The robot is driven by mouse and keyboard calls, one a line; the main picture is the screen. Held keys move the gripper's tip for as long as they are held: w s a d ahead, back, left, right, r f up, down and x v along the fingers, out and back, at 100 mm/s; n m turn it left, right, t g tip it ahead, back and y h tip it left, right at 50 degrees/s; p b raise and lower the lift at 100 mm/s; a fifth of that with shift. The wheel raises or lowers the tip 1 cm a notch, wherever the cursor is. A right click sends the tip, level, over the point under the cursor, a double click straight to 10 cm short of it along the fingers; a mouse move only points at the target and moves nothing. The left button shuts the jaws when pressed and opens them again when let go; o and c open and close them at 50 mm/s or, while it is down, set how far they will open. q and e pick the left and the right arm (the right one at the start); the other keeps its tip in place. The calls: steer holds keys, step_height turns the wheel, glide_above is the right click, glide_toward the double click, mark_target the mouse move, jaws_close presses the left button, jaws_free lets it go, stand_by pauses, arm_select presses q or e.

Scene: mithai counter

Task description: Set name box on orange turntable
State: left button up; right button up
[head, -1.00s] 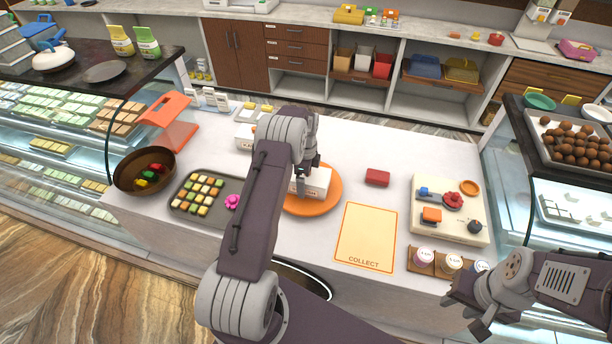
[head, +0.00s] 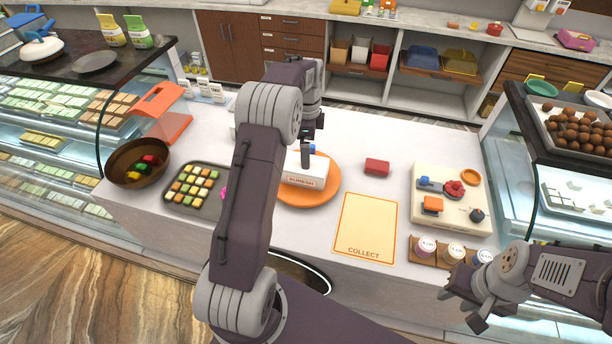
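The white name box (head: 303,178) sits on the orange turntable (head: 322,192) in the head view, with a lettered label on its front face. My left gripper (head: 307,152) is just above and behind the box, its fingers partly hidden by my own arm. Whether they are open or touch the box's top I cannot tell. My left arm also covers the turntable's left side. My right gripper (head: 465,306) is at the lower right, open and empty, in front of the counter.
A tray of sweets (head: 196,208), a brown bowl (head: 122,178) and an orange stand (head: 172,127) are on the left. A red box (head: 377,167), a yellow COLLECT mat (head: 365,226), a cream panel (head: 425,208) and several small jars (head: 456,250) are on the right.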

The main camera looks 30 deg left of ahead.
arm_select(q)
steer(key=s+d+n, duration=0.4)
steer(key=s, duration=0.3)
steer(key=s+d+f+n, duration=0.1)
steer(key=s+d+n, duration=0.3)
steer(key=s, duration=0.4)
steer(key=s+d+f+n+t, duration=0.1)
steer(key=s+d+n, duration=0.3)
steer(key=s, duration=0.4)
steer(key=shift+d+f+n, duration=0.2)
steer(key=shift+d+n, duration=0.2)
steer(key=shift+n, duration=0.5)
